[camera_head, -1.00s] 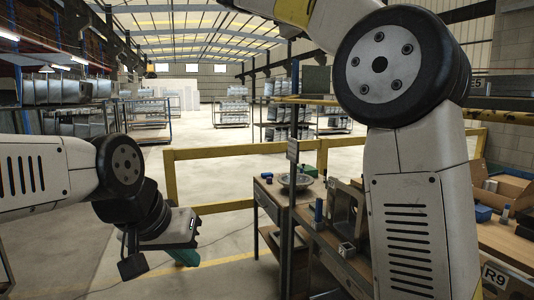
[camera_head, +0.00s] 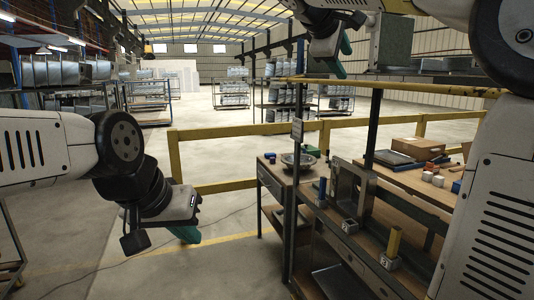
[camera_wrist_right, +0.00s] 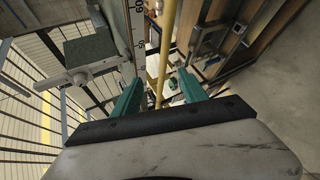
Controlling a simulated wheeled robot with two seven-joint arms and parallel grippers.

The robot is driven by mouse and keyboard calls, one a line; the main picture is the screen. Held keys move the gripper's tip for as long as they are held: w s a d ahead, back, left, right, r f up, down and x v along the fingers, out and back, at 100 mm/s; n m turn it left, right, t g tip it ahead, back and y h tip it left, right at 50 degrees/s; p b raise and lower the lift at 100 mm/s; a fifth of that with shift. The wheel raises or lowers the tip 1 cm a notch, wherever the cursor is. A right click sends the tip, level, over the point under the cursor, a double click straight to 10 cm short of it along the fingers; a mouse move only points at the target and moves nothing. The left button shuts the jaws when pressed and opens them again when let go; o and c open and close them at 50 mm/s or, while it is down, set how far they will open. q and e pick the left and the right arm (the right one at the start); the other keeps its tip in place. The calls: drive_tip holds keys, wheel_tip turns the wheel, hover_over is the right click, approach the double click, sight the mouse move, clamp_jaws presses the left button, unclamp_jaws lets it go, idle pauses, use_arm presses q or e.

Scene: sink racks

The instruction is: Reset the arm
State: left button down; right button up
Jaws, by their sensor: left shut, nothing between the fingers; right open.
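My left gripper (camera_head: 188,234) hangs at the left in the head view, over the bare floor. It is shut and holds nothing. My right gripper (camera_head: 342,58) is raised at the top of the head view, above the yellow rail of the rack. Its two green fingers also show in the right wrist view (camera_wrist_right: 160,90), spread apart with nothing between them. My right arm covers the right edge of the head view.
A yellow rail (camera_head: 400,87) on dark posts crosses below my right gripper. A grey metal frame (camera_head: 352,190) and numbered blocks stand on the rack. A bench behind holds a cardboard box (camera_head: 418,149). A round dish (camera_head: 298,159) sits on a table.

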drive_tip(key=s+a+f+m+g+y, duration=0.2)
drive_tip(key=s+f+m+y, duration=0.3)
drive_tip(key=s+f, duration=0.7)
drive_tip(key=s+a+f+m+g+y, duration=0.1)
drive_tip(key=s+f+m+y, duration=0.3)
drive_tip(key=s+f, duration=0.8)
wheel_tip(320, 180, down, 8)
drive_tip(key=shift+s+a+r+m+g+y, duration=0.2)
drive_tip(key=shift+a+m+g+y, duration=0.2)
drive_tip(key=shift+a+m, duration=0.15)
